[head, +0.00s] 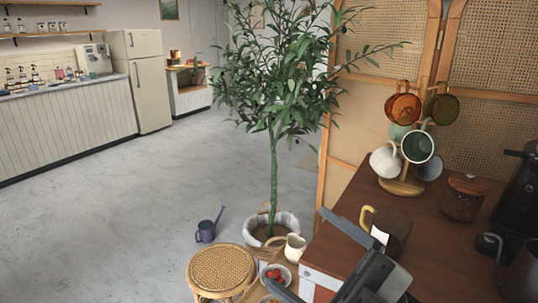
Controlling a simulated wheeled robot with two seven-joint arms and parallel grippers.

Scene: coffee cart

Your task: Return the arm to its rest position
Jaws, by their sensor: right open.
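My right gripper (297,248) is at the bottom of the head view, low over the left end of the brown cart top (440,255). Its dark fingers are spread apart and point up and left. I see nothing held between them. A vessel with a yellow handle (367,217) stands just behind the gripper and is partly hidden by it. A cream pitcher (295,248) and a bowl of red fruit (288,272) show near the fingertips; whether they touch the gripper I cannot tell. My left gripper is not in view.
A mug tree (402,186) with several mugs stands at the cart's back. A lidded jar (462,199) and a black machine (518,200) are to the right. A potted plant (274,185), a woven stool (221,268) and a purple watering can (207,231) stand left. Open floor lies beyond.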

